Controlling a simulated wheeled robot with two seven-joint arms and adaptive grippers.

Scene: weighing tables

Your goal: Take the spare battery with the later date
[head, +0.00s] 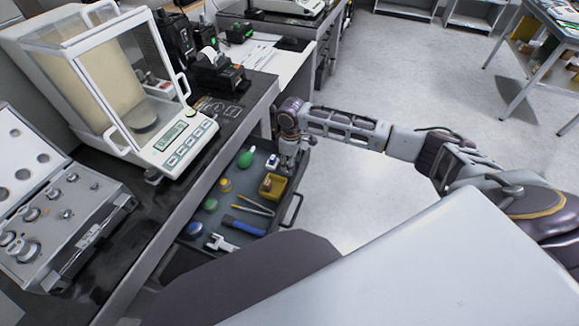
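A pulled-out dark drawer (262,225) holds small items under the worktop. Near its right end is a yellow box (273,186), with a small blue-and-white item (271,161) just behind it. I cannot make out a battery for certain, and no date is readable. My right gripper (288,170) points down over the drawer's back right corner, just behind the yellow box. It is too small to tell whether its fingers are open or touching anything. My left gripper is not in view.
The drawer also holds a green bulb (246,158), tweezers (253,205), a blue-handled brush (245,225) and several small round pots. On the worktop stand an analytical balance (176,142), a weight case (55,222) and a printer (218,74). Clear floor lies right of the drawer.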

